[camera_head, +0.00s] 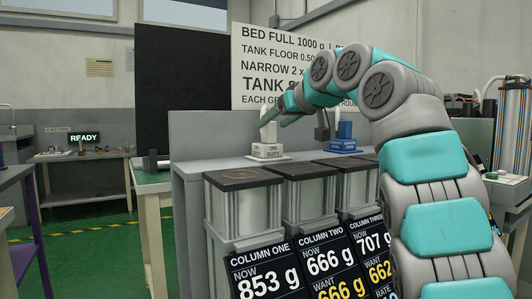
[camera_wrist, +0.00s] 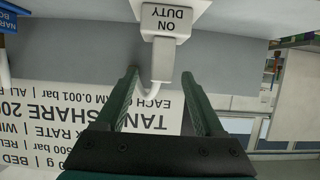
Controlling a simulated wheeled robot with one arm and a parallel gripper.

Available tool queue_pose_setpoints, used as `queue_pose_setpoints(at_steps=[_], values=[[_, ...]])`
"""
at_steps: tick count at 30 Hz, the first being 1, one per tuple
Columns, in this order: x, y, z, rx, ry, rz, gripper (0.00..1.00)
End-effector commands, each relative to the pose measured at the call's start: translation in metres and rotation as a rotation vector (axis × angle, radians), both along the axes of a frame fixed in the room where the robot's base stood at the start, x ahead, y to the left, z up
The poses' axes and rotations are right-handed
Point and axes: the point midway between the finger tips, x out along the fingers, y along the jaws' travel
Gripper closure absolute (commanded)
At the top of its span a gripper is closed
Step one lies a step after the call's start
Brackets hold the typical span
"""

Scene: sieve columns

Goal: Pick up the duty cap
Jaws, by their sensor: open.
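The duty cap, as I take it, is the white piece with the "ON DUTY" label (camera_head: 268,150) on the grey ledge behind the columns. It has a wider base and a narrower upright part. In the wrist view, which is upside down, the label (camera_wrist: 166,22) is at the top and the pale upright part points down between my fingers. My gripper (camera_wrist: 159,74) is open, with one dark green finger on each side of that part and visible gaps. In the head view my gripper (camera_head: 282,121) is beside its top, partly hidden by my arm.
A blue piece (camera_head: 343,146) stands farther right on the ledge; its edge shows in the wrist view (camera_wrist: 8,20). Column one (camera_head: 243,178) and two more dark-topped columns stand in front, with weight displays below. A white text board (camera_head: 262,52) stands behind.

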Motion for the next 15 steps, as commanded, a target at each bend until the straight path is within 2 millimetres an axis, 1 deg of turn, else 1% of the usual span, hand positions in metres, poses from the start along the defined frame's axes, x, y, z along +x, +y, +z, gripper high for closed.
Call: queue_pose_setpoints(at_steps=[6, 11, 15], values=[[0.016, 0.011, -0.008, -0.001, 0.002, 0.000, 0.30], [0.023, 0.016, -0.014, -0.001, 0.001, -0.001, 0.30], [0.036, 0.025, -0.024, 0.000, 0.002, -0.002, 0.30]])
